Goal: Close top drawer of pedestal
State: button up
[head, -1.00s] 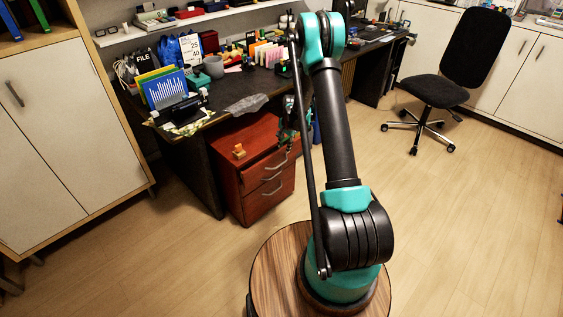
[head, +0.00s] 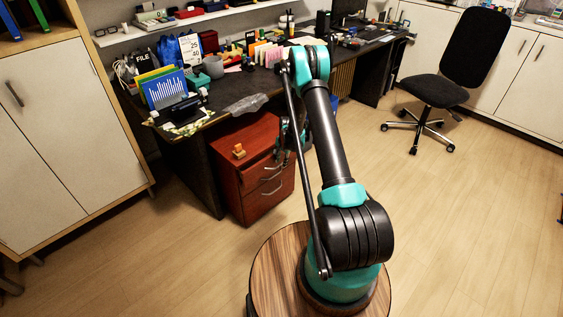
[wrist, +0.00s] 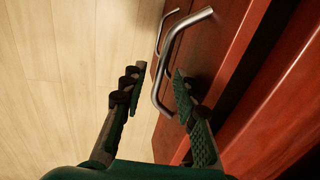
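The red-brown pedestal (head: 228,180) stands under the desk, with metal handles on its front. In the wrist view, the top drawer's front (wrist: 225,45) fills the upper right, and a dark gap behind its edge suggests it is partly open. The top drawer's bent metal handle (wrist: 162,92) lies between my gripper's fingers. My gripper (wrist: 157,92) is open, with one finger on the floor side and the other near the drawer front. Whether either finger touches is unclear. In the head view, my gripper (head: 287,140) is small and partly hides the pedestal's upper front.
A small orange-brown object (head: 239,151) sits on the pedestal. The cluttered dark desk (head: 222,115) overhangs it. A white cabinet (head: 60,130) is at left and an office chair (head: 440,90) at right. The wooden floor (head: 450,230) in front is clear.

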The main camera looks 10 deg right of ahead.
grip_shut()
dwell(0.3)
jog(key=w+a, duration=0.2)
jog(key=w, duration=0.1)
grip_release()
